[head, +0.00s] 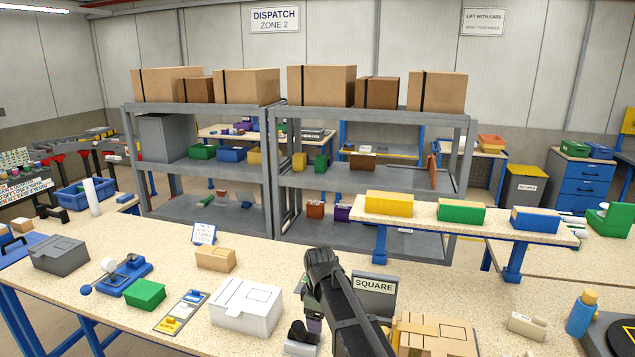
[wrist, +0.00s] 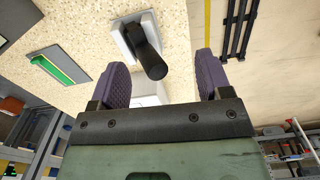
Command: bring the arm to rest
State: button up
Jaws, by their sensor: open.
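My gripper (wrist: 162,78) is open in the wrist view, its two purple-padded fingers spread apart with nothing held between them. Beyond the fingertips a black cylindrical knob (wrist: 148,55) stands on a pale plate (wrist: 124,38) on the speckled bench top, apart from the fingers as far as I can tell. In the head view my dark arm (head: 345,305) reaches over the front bench at the lower middle.
A grey SQUARE sign (head: 374,289) stands close right of my arm, with a tan wooden block set (head: 435,333) in front. A white box (head: 246,304) stands to the left. A raised shelf (head: 470,226) with yellow, green and blue boxes is behind right. Grey racks stand farther back.

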jog(key=s+d+f+m+b, duration=0.3)
jog(key=s+d+m, duration=0.4)
jog(key=s, duration=0.3)
jog(key=s+d+f+m+b, duration=0.3)
jog(key=s+d+f+m, duration=0.1)
jog(key=s+d+m, duration=0.3)
jog(key=s+d, duration=0.2)
jog(key=s, duration=0.2)
jog(key=shift+s+d+f+b, duration=0.15)
jog(key=shift+d+f+b, duration=0.15)
jog(key=shift+d, duration=0.1)
